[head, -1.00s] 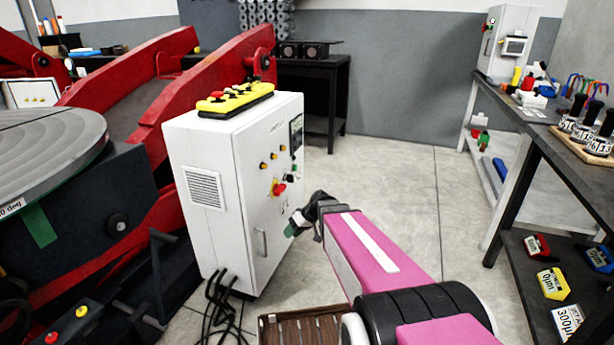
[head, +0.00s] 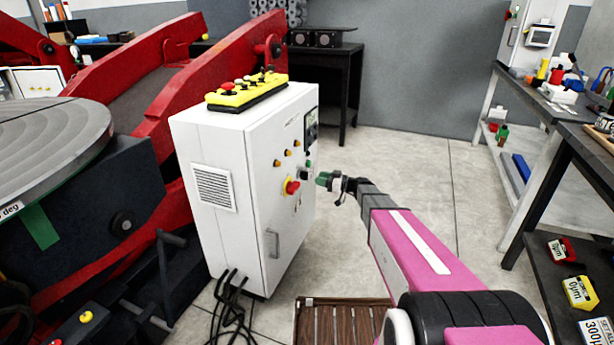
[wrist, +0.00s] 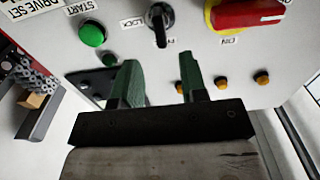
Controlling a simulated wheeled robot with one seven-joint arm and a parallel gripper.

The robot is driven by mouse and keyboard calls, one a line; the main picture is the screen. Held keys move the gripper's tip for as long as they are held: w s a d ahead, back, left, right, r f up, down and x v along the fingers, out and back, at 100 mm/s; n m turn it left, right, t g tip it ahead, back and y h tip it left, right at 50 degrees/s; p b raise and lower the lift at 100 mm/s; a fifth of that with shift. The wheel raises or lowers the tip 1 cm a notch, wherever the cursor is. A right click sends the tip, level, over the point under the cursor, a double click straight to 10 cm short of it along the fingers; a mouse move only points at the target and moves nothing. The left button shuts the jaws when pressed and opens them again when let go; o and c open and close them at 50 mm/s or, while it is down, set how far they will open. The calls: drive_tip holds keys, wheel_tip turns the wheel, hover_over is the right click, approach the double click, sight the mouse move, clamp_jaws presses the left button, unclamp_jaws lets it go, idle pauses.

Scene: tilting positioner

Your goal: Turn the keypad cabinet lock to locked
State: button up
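The white control cabinet (head: 275,190) stands left of my arm. In the wrist view, a black turning knob (wrist: 160,24) sits on its panel (wrist: 200,42), with a label reading LOCK (wrist: 131,22) beside it and another partly hidden label below. The knob's lever points roughly up and down in that picture. I cannot tell for sure that it is the keypad cabinet lock. My gripper (wrist: 160,80) is open, its two green fingers apart with nothing between them; the knob lies above the gap, beyond the tips. In the head view my gripper (head: 323,179) is close to the cabinet front.
A red rotary switch on yellow (wrist: 250,13) is right of the knob, a green START button (wrist: 92,34) left, and several orange lamps (wrist: 221,82) near the right finger. A yellow pendant (head: 246,92) lies on the cabinet. Floor (head: 405,190) to the right is clear.

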sight(305, 175)
drive_tip(key=x, duration=0.8)
clamp_jaws()
